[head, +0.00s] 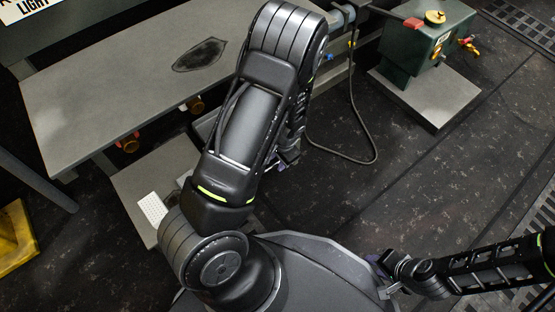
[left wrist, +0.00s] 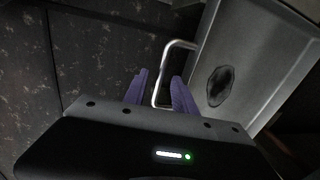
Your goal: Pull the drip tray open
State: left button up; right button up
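The drip tray (left wrist: 251,52) is a grey metal tray with a dark oily patch, on the right of the left wrist view. Its bent metal handle (left wrist: 176,43) sticks out to the left. My left gripper (left wrist: 160,80) has two purple fingers, spread apart, with part of the handle between them; whether they touch it I cannot tell. In the head view my left arm hides most of this gripper and the tray; a grey edge (head: 207,126) that may be the tray shows beside the arm. My right gripper (head: 385,276) is low at the right, small and unclear, away from the tray.
A grey bench top (head: 110,95) with a dark stain stands at the upper left, with a low grey plate beneath. A green box (head: 412,52) on a pale slab (head: 432,92) is at the upper right. A dark cable (head: 374,140) loops over the floor. Dark floor right of centre is clear.

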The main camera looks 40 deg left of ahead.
pick_arm(q)
jog(key=shift+c, duration=0.3)
grip_shut()
dwell(1.0)
